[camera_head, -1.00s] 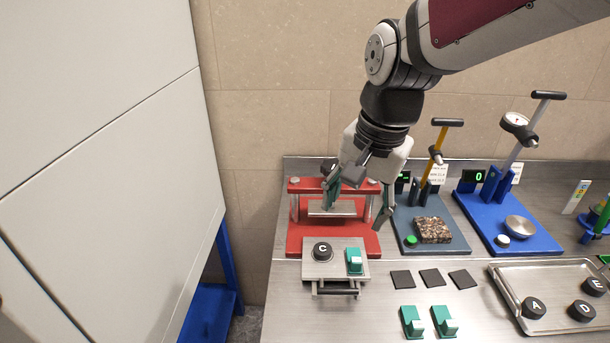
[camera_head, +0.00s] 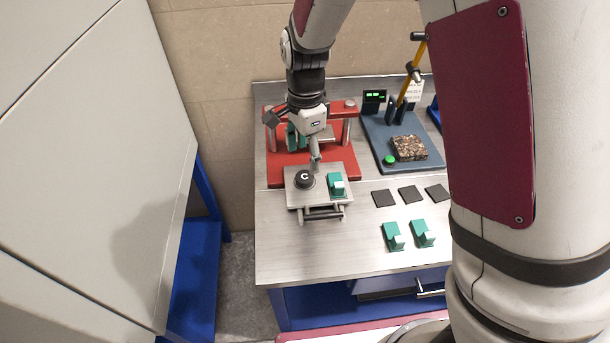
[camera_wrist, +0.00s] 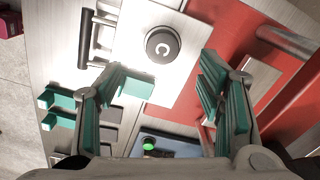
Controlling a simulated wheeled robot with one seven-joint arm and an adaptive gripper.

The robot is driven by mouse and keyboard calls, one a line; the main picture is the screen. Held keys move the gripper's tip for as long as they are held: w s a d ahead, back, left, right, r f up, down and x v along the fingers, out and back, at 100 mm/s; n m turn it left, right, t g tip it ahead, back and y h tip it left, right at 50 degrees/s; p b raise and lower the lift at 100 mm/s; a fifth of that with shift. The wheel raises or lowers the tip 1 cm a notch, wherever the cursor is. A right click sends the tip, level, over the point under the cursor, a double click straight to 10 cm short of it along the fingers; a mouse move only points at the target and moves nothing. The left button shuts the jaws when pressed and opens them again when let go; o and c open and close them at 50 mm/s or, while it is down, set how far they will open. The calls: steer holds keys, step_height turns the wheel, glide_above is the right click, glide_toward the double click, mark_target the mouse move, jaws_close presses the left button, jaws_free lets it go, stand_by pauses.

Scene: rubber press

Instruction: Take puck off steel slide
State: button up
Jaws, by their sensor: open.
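The black puck marked C (camera_head: 304,180) sits on the steel slide (camera_head: 318,200), toward its left side in the head view. My gripper (camera_head: 305,156) is open and empty, behind and above the puck. In the wrist view the puck (camera_wrist: 162,45) lies just beyond and between my open fingers (camera_wrist: 164,82), apart from them. The slide (camera_wrist: 130,45) shows its bar handle (camera_wrist: 88,38) at the left there.
The red press (camera_head: 345,155) stands behind the slide, with posts and a crossbar near my gripper. To the right are a blue-grey tester (camera_head: 385,130), several dark squares (camera_head: 410,194) and two green blocks (camera_head: 408,235).

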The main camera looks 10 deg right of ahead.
mark_target(305, 176)
steer(key=shift+w+f+p, duration=0.2)
steer(key=shift+f+p, duration=0.25)
steer(key=shift+f, duration=3.35)
steer(key=shift+c, duration=0.5)
steer(key=c, duration=1.1)
